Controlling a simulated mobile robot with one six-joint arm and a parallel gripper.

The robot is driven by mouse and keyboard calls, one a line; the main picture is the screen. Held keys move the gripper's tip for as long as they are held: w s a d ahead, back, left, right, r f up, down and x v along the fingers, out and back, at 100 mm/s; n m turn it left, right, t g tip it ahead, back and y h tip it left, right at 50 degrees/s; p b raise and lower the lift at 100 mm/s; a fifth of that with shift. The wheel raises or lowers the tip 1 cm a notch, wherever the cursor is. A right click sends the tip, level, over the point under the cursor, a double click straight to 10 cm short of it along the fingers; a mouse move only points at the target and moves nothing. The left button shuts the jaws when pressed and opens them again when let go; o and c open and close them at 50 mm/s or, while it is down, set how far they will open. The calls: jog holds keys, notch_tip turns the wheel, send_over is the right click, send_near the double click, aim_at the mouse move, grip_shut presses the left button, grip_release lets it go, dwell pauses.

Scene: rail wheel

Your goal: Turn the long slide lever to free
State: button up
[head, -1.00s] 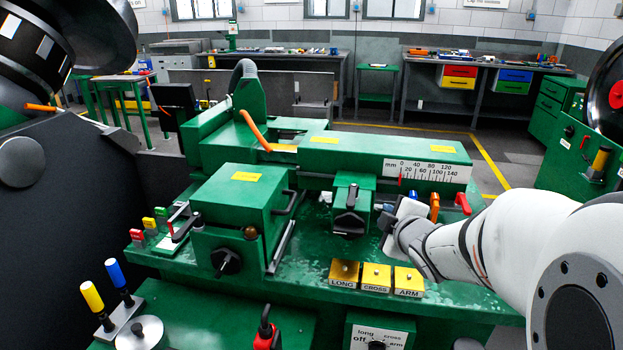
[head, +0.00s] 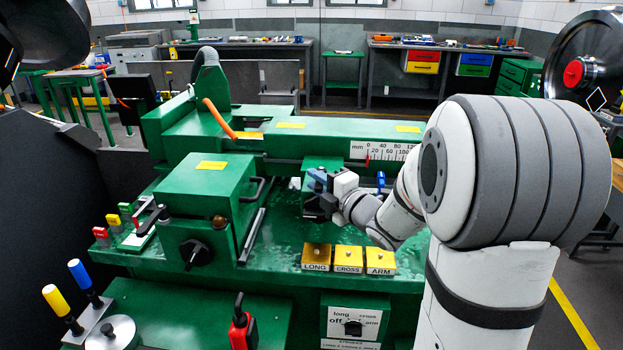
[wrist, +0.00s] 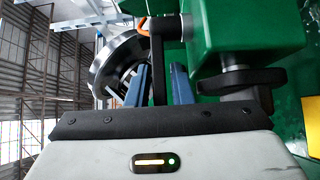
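A black cranked lever (wrist: 157,65) sticks out from a small green block (wrist: 250,35) in the wrist view. No label shows on it, so I cannot confirm it is the long slide lever. The blue fingertips of my gripper (wrist: 161,85) are apart, with the lever between them and a gap visible on the right. Whether a finger touches it I cannot tell. In the head view my gripper (head: 321,182) is at the front of the same small green block (head: 322,164), covering most of the lever and knob there.
A black knob (wrist: 242,82) on the block is close right of the fingers. In the head view, yellow LONG, CROSS and ARM blocks (head: 348,259) sit below my wrist. A larger green block (head: 210,190) stands left. A blue lever (head: 381,181) is just right of my gripper.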

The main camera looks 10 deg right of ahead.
jog(key=shift+w+a, duration=0.3)
jog(key=shift+w, duration=0.25)
grip_shut()
